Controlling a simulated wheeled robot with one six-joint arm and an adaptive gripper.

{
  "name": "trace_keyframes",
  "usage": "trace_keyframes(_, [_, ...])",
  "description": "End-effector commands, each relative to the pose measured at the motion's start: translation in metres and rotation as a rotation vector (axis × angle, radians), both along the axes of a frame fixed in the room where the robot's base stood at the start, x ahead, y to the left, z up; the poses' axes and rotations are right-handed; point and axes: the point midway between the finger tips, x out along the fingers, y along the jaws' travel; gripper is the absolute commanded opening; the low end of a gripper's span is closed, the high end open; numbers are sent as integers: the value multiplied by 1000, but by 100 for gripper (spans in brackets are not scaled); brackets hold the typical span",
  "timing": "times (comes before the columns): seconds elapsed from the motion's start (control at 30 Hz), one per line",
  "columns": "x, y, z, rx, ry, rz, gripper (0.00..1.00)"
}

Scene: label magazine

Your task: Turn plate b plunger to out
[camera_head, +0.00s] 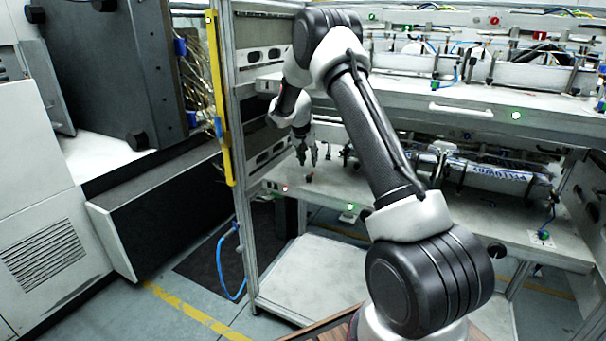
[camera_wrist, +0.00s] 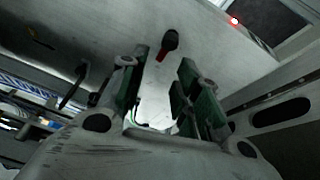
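A small plunger knob, dark with a red part, shows in the wrist view (camera_wrist: 169,42) against a pale plate (camera_wrist: 215,45). In the head view the knob (camera_head: 309,178) stands on the lower shelf plate (camera_head: 330,190), near its left end. I cannot read any label showing which plate this is. My gripper (camera_head: 307,153) is just above the knob in the head view. In the wrist view my gripper (camera_wrist: 163,62) is open, its green-padded fingers apart. The knob lies beyond the fingertips, roughly in line with the gap, and nothing is held.
A red light (camera_wrist: 234,20) glows near the plate's edge. A green-lit button (camera_head: 350,207) is on the shelf's front. The upper shelf (camera_head: 420,100) overhangs my gripper. A metal frame post (camera_head: 243,160) stands to the left. Clamps and a wrapped roll (camera_head: 490,172) lie to the right.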

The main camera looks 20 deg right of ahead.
Motion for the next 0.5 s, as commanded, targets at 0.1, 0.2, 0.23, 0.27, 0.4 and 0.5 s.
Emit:
trace_keyframes(0.1, [3,0,1,23,-44,-95,32])
trace_keyframes(0.2, [4,1,1,38,-66,-154,32])
trace_keyframes(0.23, [4,0,1,41,-70,-165,32])
trace_keyframes(0.27, [4,0,0,44,-72,-173,32])
trace_keyframes(0.4, [7,-4,-14,45,-74,-184,32])
trace_keyframes(0.5, [10,-9,-31,46,-73,-183,32])
